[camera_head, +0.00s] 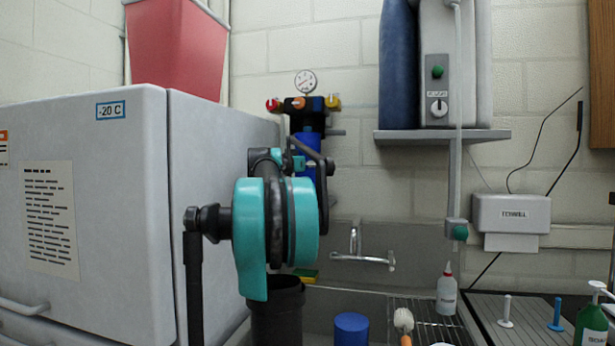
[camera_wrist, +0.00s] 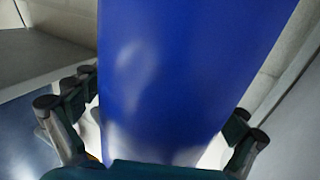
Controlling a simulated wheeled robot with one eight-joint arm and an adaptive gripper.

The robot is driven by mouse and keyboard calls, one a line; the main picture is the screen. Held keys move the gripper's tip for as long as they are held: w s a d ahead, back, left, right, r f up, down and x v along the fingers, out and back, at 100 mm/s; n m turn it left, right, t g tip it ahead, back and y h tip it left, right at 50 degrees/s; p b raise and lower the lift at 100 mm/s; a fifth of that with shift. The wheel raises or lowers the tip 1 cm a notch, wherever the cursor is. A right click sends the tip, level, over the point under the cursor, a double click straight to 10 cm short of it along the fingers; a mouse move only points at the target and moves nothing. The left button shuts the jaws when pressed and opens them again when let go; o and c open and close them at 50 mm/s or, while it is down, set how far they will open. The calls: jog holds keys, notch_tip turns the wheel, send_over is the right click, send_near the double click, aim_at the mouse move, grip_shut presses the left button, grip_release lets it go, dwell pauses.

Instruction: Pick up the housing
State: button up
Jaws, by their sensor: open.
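The blue housing (camera_head: 305,150) hangs under a black filter head with a round gauge on the back wall; my arm hides part of it in the head view. In the wrist view the smooth blue housing (camera_wrist: 185,65) fills the middle of the picture. My gripper (camera_wrist: 150,115) is open, with one finger on each side of the housing. I cannot tell whether either finger touches it. In the head view my gripper is mostly hidden behind my teal and black arm.
A grey freezer (camera_head: 90,200) stands close on the left, with a red bin (camera_head: 178,45) on top. Below are a sink faucet (camera_head: 362,258), a blue cylinder (camera_head: 351,329) and a white bottle (camera_head: 447,290). A shelf (camera_head: 440,135) holds a blue tank at upper right.

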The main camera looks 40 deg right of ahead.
jog(key=shift+c, duration=0.2)
jog(key=c, duration=1.7)
jog(key=shift+r, duration=0.15)
